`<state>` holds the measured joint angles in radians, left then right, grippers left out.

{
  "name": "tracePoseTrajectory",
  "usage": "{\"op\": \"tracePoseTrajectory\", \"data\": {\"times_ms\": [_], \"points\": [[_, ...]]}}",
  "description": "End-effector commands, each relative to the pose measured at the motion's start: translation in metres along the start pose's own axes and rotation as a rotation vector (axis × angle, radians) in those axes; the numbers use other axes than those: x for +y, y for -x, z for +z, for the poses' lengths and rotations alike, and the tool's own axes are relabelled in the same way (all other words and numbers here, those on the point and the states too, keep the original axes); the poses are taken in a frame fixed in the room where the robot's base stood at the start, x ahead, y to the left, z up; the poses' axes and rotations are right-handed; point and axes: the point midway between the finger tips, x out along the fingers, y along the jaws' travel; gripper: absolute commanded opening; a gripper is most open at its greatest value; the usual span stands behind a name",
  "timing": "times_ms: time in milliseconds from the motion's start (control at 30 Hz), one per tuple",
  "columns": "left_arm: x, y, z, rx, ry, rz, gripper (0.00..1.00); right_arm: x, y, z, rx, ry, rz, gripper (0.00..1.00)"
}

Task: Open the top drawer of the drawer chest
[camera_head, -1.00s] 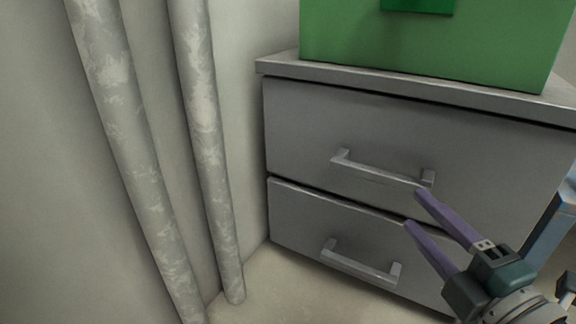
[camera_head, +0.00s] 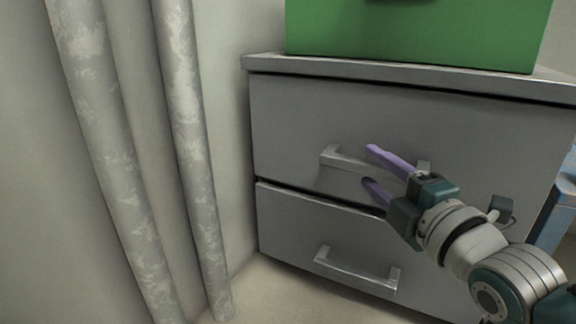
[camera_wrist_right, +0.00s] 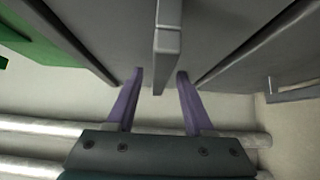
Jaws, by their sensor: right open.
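The grey drawer chest (camera_head: 405,75) stands against the wall with two drawers. The top drawer (camera_head: 290,116) looks shut, and its bar handle (camera_head: 330,157) is partly hidden by my right gripper. My right gripper (camera_head: 371,166) is open, with one purple finger above the handle bar and one below it in the head view. In the right wrist view, the handle (camera_wrist_right: 167,45) comes in between the spread fingertips of the gripper (camera_wrist_right: 158,76), with a gap on both sides. My left gripper is not in view.
A green box (camera_head: 410,35) sits on top of the chest. Two pale vertical pipes (camera_head: 187,130) run along the wall to the left. The bottom drawer (camera_head: 300,225) looks shut, with its own bar handle (camera_head: 355,272). A blue object (camera_head: 558,205) shows at the right edge.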

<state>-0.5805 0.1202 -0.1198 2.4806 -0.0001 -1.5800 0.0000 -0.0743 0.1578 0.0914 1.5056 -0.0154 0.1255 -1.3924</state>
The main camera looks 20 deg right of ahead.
Motion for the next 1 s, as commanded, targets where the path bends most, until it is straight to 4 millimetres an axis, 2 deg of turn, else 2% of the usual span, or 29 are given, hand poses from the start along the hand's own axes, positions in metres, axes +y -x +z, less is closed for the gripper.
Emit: {"op": "tracePoseTrajectory", "data": {"times_ms": [67,400,500,1000], "points": [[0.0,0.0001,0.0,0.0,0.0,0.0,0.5,0.0,0.0002,0.0,0.0,0.0,0.0,0.47],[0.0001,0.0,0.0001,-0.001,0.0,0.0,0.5,-0.0001,0.0004,-0.0001,0.0,0.0,0.0,0.09],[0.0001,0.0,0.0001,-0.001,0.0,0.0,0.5,0.0,0.0004,-0.0001,0.0,-0.001,0.001,0.0],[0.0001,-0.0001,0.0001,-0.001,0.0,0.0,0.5,0.0002,0.0003,-0.0002,0.0,-0.001,0.001,0.0]]}}
